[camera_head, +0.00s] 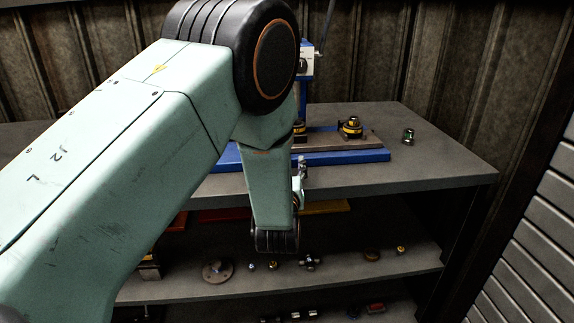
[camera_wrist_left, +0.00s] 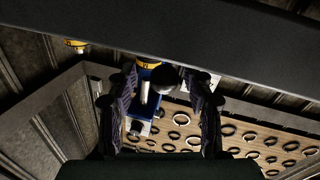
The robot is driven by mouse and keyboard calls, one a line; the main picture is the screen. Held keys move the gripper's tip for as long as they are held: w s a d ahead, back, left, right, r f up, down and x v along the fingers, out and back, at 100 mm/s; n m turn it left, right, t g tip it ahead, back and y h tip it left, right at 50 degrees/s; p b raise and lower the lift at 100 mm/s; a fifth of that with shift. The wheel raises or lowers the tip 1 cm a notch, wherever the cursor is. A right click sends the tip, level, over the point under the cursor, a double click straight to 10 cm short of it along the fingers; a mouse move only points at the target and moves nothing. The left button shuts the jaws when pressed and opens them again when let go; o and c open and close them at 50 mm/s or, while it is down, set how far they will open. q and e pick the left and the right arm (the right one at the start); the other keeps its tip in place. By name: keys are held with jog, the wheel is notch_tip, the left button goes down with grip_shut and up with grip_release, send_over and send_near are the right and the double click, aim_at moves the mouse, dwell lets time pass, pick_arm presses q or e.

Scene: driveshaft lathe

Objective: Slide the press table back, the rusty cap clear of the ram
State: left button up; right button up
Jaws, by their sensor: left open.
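The press stands on the grey bench. Its blue and white head (camera_head: 306,62) shows past my left arm, above a blue base (camera_head: 345,156). A brown plate (camera_head: 345,143), probably the press table, lies on the base. A yellow-and-black part (camera_head: 350,127) stands at its right, and another (camera_head: 299,129) is partly behind my arm. I cannot make out the rusty cap on it or the ram's lower end. My left gripper (camera_wrist_left: 165,112) is open in the left wrist view; a blue part with a pale rod (camera_wrist_left: 144,92) and a dark ball (camera_wrist_left: 165,77) appear between its fingers. My right gripper is not in view.
A small metal part (camera_head: 408,136) stands on the bench (camera_head: 440,168) to the right. The shelf below (camera_head: 340,270) holds several small parts, including a round disc (camera_head: 217,271) and a brownish cap (camera_head: 372,255). A board with several rings (camera_wrist_left: 235,137) shows in the wrist view.

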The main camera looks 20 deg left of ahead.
pick_arm(q)
jog(key=v, duration=0.6)
jog(key=shift+s, duration=0.2)
